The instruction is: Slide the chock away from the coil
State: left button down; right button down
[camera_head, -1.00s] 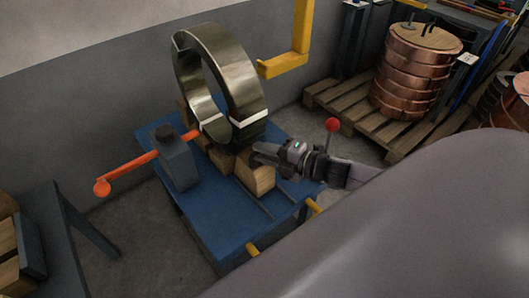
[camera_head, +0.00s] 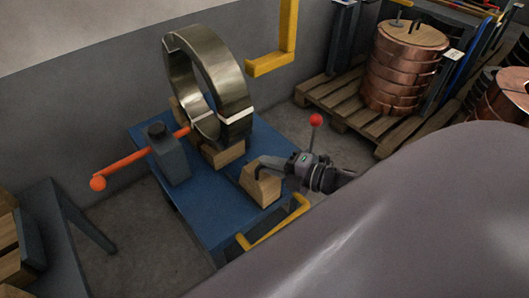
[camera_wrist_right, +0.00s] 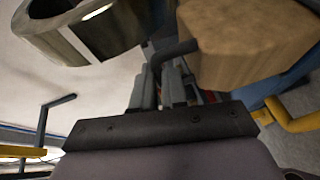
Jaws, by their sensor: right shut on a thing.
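The metal coil (camera_head: 208,85) stands upright on the blue table (camera_head: 215,205), with a wooden block (camera_head: 222,155) under it. The wooden chock (camera_head: 262,187) sits on the table in front of the coil, with a gap of bare blue surface between them. My right gripper (camera_head: 268,166) reaches in from the right and is shut on the chock. In the right wrist view the chock (camera_wrist_right: 245,45) is at the upper right against the fingers, and the coil (camera_wrist_right: 75,30) is at the upper left. My left gripper is not in view.
An orange-handled lever on a grey post (camera_head: 172,155) stands at the table's left. A yellow rail (camera_head: 275,228) edges the front, and a yellow bracket (camera_head: 275,62) is behind. A red-knobbed lever (camera_head: 316,120) rises beyond my gripper. Copper coils (camera_head: 403,70) stand on a pallet (camera_head: 345,105).

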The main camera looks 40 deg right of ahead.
jog(key=shift+s, duration=0.4)
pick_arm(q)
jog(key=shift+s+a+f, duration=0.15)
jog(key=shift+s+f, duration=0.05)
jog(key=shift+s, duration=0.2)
pick_arm(e)
jog(key=shift+s+f, duration=0.1)
jog(key=c, duration=1.5)
grip_release()
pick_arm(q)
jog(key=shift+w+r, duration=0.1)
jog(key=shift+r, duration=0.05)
pick_arm(e)
jog(key=shift+o, duration=0.2)
jog(key=shift+s, duration=0.1)
pick_arm(q)
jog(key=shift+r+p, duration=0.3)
jog(key=shift+p, duration=0.1)
pick_arm(e)
jog(key=v, duration=0.7)
